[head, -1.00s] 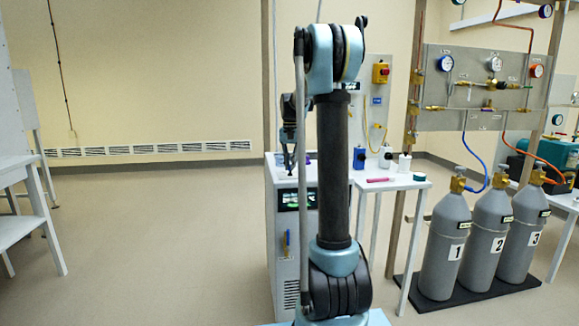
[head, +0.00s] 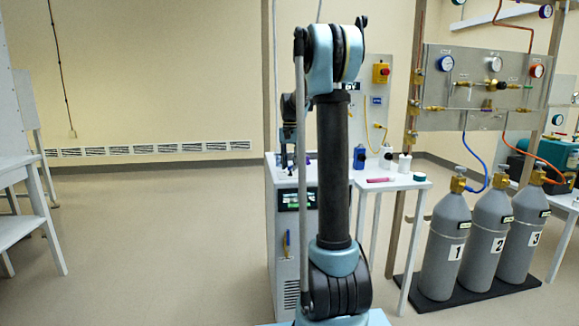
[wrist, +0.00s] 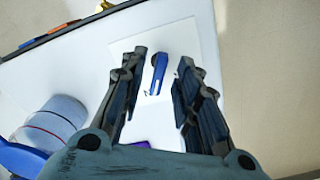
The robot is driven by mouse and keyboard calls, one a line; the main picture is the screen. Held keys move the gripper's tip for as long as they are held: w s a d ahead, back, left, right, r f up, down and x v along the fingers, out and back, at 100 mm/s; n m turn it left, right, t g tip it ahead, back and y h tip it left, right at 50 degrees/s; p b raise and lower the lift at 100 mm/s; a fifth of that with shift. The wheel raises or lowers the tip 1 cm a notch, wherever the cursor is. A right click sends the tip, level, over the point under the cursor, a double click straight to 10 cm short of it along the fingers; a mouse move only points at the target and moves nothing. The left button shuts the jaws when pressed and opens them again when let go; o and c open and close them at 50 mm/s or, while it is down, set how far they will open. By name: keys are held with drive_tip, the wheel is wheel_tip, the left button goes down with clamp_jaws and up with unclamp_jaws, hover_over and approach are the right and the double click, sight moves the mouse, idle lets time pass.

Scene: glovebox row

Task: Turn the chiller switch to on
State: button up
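In the wrist view a small switch with a blue lever and a dark round hub (wrist: 158,72) sits on a pale square plate on a white top. The lever lies nearly along the view, its far end slightly right. Small marks beside it are too small to read. My gripper (wrist: 160,90) is open, with one finger on each side of the lever and visible gaps to both. In the head view my gripper (head: 287,160) hangs over the top of the white chiller cabinet (head: 283,265), partly hidden by my arm. The cabinet has a lit display (head: 290,199).
A white side table (head: 400,183) holds bottles and a pink item. Grey cylinders (head: 445,245) stand at right. Open floor lies left.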

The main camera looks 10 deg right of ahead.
wheel_tip(320, 180, up, 12)
idle(0.8)
idle(0.5)
drive_tip(key=s+f+n+t, duration=0.15)
drive_tip(key=s+f, duration=0.25)
drive_tip(key=s, duration=0.8)
drive_tip(key=s+f+n+g, duration=0.15)
drive_tip(key=s+f, duration=0.25)
drive_tip(key=s, duration=0.8)
drive_tip(key=s+f+n+t, duration=0.2)
drive_tip(key=s+f+n, duration=0.1)
drive_tip(key=s+f, duration=1.7)
drive_tip(key=shift+s, duration=0.15)
